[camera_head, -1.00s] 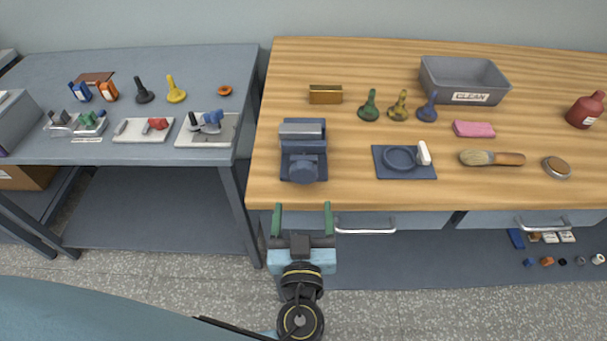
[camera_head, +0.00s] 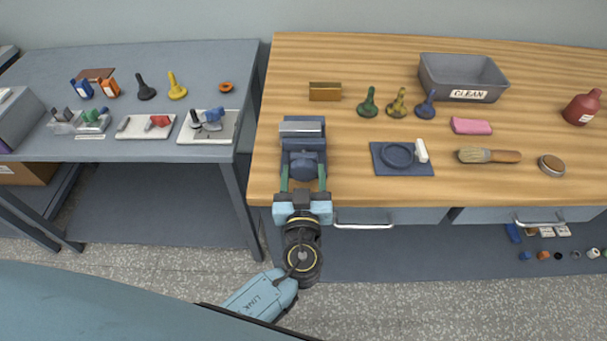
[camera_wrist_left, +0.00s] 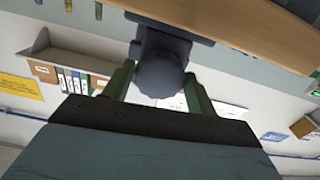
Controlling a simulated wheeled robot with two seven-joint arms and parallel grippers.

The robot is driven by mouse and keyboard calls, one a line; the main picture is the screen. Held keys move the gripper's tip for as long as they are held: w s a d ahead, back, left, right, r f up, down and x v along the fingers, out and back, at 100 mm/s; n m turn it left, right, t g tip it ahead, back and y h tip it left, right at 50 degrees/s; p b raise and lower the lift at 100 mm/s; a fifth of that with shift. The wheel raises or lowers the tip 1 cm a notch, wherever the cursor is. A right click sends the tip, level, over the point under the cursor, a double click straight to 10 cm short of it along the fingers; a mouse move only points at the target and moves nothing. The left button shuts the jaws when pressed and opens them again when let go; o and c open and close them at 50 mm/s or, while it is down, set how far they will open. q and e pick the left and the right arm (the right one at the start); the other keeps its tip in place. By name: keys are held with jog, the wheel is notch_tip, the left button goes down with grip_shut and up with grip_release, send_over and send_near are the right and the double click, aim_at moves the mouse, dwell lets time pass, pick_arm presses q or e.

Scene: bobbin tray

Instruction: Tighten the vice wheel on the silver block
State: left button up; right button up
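The dark blue vice (camera_head: 304,140) stands at the front left of the wooden bench. The silver block (camera_head: 302,126) sits at its top, between the jaws as far as I can see. The vice wheel (camera_head: 304,169) faces the bench's front edge, and it also shows in the left wrist view (camera_wrist_left: 160,76). My left gripper (camera_head: 304,178) is open, its green fingers one on each side of the wheel. In the left wrist view the fingers (camera_wrist_left: 160,90) stand apart with gaps beside the wheel. My right gripper is not in view.
A blue tray with a round dish (camera_head: 404,170) lies right of the vice. A brass-coloured block (camera_head: 325,92) and several bottle-shaped pieces stand behind. A drawer handle (camera_head: 364,226) sticks out below the bench (camera_head: 270,190). A grey table (camera_head: 200,65) stands to the left.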

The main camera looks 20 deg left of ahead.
pick_arm(q)
jog(key=c, duration=0.5)
jog(key=shift+c, duration=0.2)
jog(key=m+b, duration=0.2)
jog(key=m, duration=0.1)
jog(key=shift+f+m+b, duration=0.1)
jog(key=shift+m+b, duration=0.25)
jog(key=shift+m, duration=0.05)
jog(key=m+b, duration=0.1)
jog(key=m, duration=0.2)
jog(key=shift+m, duration=0.3)
jog(key=m, duration=0.3)
jog(key=shift+m, duration=2)
